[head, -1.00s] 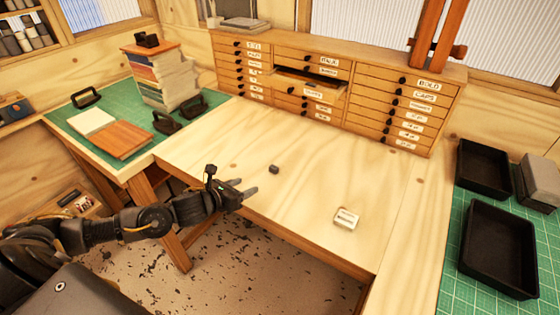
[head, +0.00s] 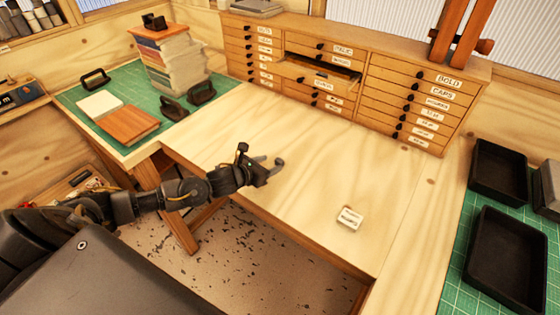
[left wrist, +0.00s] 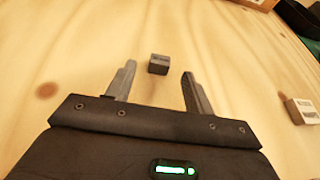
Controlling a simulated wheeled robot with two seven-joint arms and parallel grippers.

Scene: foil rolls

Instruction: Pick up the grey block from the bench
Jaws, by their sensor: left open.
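The small dark grey block (left wrist: 158,64) sits on the pale wooden bench (head: 300,150). In the left wrist view it lies just beyond my fingertips, roughly centred between their lines, with bare wood around it. My left gripper (head: 271,164) is over the bench with its fingers apart and nothing between them; its open fingers also show in the left wrist view (left wrist: 156,80). In the head view I cannot make out the block; the gripper seems to hide it. My right gripper is in neither view.
A small white labelled box (head: 349,218) lies on the bench to the right. A drawer cabinet (head: 415,100) with one drawer (head: 318,75) pulled out lines the back. Black trays (head: 505,260) stand at right, stacked books (head: 172,65) at left. The bench around the block is clear.

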